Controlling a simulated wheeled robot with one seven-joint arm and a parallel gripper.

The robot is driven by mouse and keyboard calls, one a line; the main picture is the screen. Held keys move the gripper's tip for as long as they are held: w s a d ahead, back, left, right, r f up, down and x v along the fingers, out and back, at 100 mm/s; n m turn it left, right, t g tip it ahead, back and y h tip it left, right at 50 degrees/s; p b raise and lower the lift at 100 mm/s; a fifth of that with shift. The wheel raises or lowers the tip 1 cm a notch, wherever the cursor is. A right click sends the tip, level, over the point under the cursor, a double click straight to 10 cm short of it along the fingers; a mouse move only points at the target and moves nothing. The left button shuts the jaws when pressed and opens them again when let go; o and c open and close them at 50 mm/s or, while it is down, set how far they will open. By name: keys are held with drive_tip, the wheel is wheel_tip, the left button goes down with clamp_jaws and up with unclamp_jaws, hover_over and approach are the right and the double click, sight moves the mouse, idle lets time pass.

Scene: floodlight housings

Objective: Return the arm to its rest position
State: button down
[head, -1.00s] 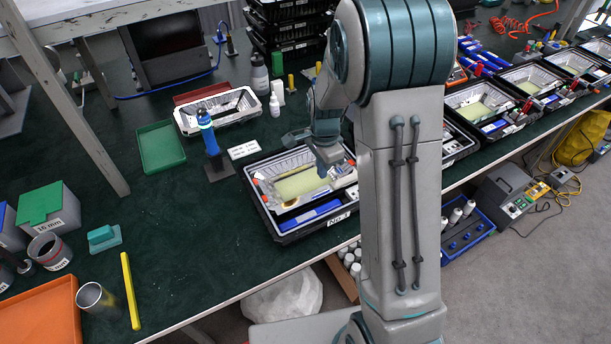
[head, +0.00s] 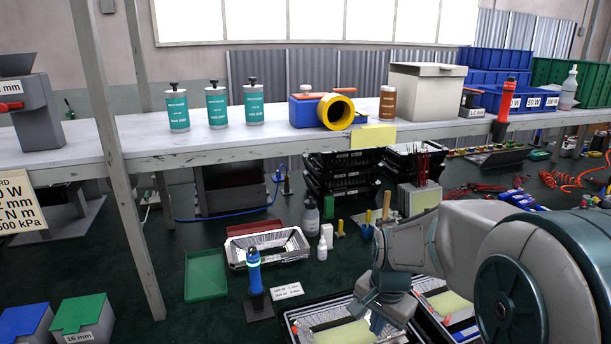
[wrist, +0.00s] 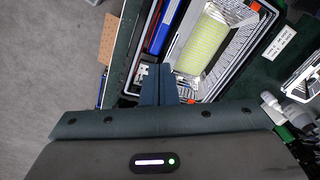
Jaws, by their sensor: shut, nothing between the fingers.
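My arm comes in from the right in the head view and bends down to my gripper (head: 377,322). The gripper hangs over a black tray (head: 285,322) that holds a floodlight housing with a pale yellow-green panel (head: 345,334). In the wrist view my gripper (wrist: 157,72) has its two dark fingers together with nothing between them. The housing's lit-looking panel (wrist: 206,44) lies beyond the fingertips, to their right. A blue bar (wrist: 166,27) lies in the tray beside it. I cannot tell the height of the gripper above the tray.
A white shelf (head: 300,145) with bottles and a blue box crosses above the bench. A blue-and-black tool stands in a holder (head: 258,305) left of the tray. A green tray (head: 206,277) and an empty housing (head: 290,245) lie behind. A post (head: 140,230) stands at left.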

drive_tip(key=s+r+n+t, duration=0.1)
drive_tip(key=s+r+n, duration=0.2)
drive_tip(key=s, duration=0.4)
drive_tip(key=s+r+n+t, duration=0.1)
drive_tip(key=s+r+n, duration=0.2)
drive_tip(key=s+n, duration=0.3)
drive_tip(key=shift+s+r, duration=0.35)
drive_tip(key=shift+s, duration=0.4)
drive_tip(key=shift+d, duration=0.1)
